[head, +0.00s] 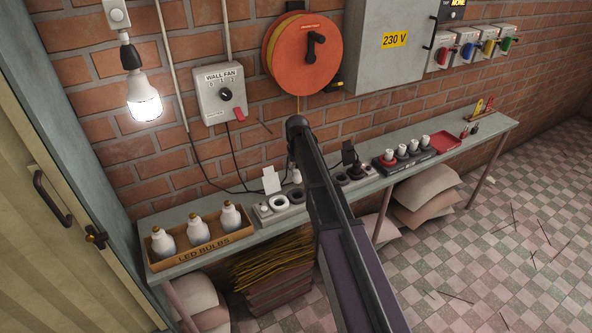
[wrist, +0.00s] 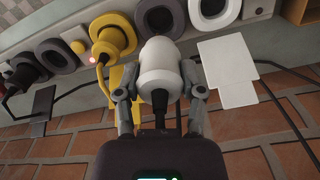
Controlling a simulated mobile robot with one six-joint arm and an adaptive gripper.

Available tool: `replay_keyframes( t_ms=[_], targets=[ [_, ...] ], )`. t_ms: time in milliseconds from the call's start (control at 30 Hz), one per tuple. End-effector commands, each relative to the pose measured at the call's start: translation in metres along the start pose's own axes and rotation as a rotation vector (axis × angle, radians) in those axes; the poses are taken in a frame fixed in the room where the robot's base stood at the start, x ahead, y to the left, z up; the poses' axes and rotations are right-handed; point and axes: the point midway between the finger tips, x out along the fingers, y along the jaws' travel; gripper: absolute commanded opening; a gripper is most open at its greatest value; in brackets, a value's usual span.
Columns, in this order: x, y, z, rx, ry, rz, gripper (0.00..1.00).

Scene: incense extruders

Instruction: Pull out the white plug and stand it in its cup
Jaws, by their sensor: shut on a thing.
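My gripper (wrist: 160,95) is shut on the white plug (wrist: 162,64), with one finger on each side of its body. The plug's grey end points to the row of sockets and cups, and a dark cord shows at its near end. In the head view the plug (head: 297,176) hangs just above the long strip (head: 258,215), partly hidden by my arm. I cannot tell whether its tip touches anything. A white ring-shaped cup (head: 280,202) is left of the plug in the head view. Dark grey ring cups (wrist: 215,10) are behind it in the wrist view.
A yellow plug (wrist: 108,42) is in a yellow-ringed place beside the held plug. A black plug (head: 349,155) stands farther right. A white card (wrist: 228,75) stands close by. LED bulbs (head: 197,230) in a box are left; a dark rack (head: 408,160) is right.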

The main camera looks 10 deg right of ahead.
Motion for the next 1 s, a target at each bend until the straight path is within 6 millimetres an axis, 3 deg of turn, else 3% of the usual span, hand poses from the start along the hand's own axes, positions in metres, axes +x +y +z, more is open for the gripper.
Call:
replay_keyframes(
  t_ms=[467,1000],
  targets=[
    [0.003,-0.001,0.001,-0.001,0.000,0.000,0.04],
    [0.036,-0.002,0.001,-0.002,0.000,0.000,0.04]
  ],
)
